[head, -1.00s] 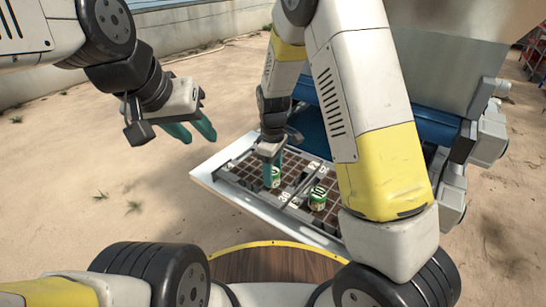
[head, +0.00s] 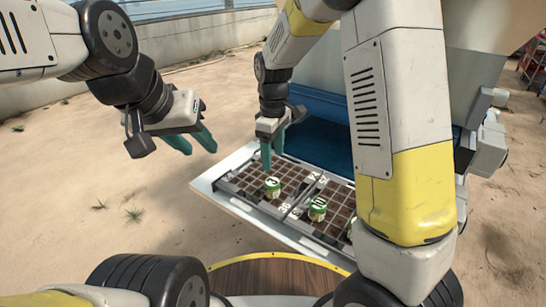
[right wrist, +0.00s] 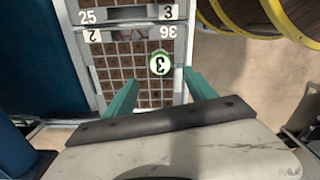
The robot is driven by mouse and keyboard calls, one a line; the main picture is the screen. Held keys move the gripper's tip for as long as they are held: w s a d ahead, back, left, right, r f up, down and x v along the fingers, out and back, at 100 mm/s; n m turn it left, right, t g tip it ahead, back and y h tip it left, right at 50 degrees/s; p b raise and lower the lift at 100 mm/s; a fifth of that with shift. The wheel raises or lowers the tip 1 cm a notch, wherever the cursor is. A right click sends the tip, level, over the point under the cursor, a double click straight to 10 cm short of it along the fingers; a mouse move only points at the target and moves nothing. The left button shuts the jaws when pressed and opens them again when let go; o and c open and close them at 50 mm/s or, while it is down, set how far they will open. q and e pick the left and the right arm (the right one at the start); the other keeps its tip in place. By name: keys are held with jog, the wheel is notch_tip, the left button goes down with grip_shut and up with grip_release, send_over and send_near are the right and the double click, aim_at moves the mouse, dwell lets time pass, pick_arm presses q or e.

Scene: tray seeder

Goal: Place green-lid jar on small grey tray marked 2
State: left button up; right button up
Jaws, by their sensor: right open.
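A small jar with a green-rimmed lid marked 3 (head: 272,187) stands upright on a grey tray of brown cells (head: 240,192). In the right wrist view the jar (right wrist: 160,63) sits near the right side of the tray, whose end plate (right wrist: 130,34) carries an upside-down 2 at the left and 36 at the right. A second green-and-white jar (head: 317,209) stands on the neighbouring tray. My right gripper (head: 271,163) is open and empty, just beyond and above the first jar. My left gripper (head: 200,148) is open and empty, in the air at the left.
The trays rest on a white-edged bench (head: 215,196). Another tray with plates 25 and 3 (right wrist: 128,14) adjoins. A third jar is mostly hidden behind my right arm. A blue machine (head: 320,140) stands behind the trays.

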jog(key=s+d+r+m+t+y, duration=0.2)
jog(key=s+d+r+m, duration=0.5)
jog(key=r, duration=0.5)
jog(key=s+d+r+m+t, duration=0.2)
jog(key=s+d, duration=0.1)
jog(key=s, duration=0.3)
jog(key=s+d+r+m+t, duration=0.2)
jog(key=s+d+m, duration=0.1)
jog(key=s, duration=0.3)
jog(key=shift+s+d, duration=0.35)
jog(key=shift+d, duration=0.3)
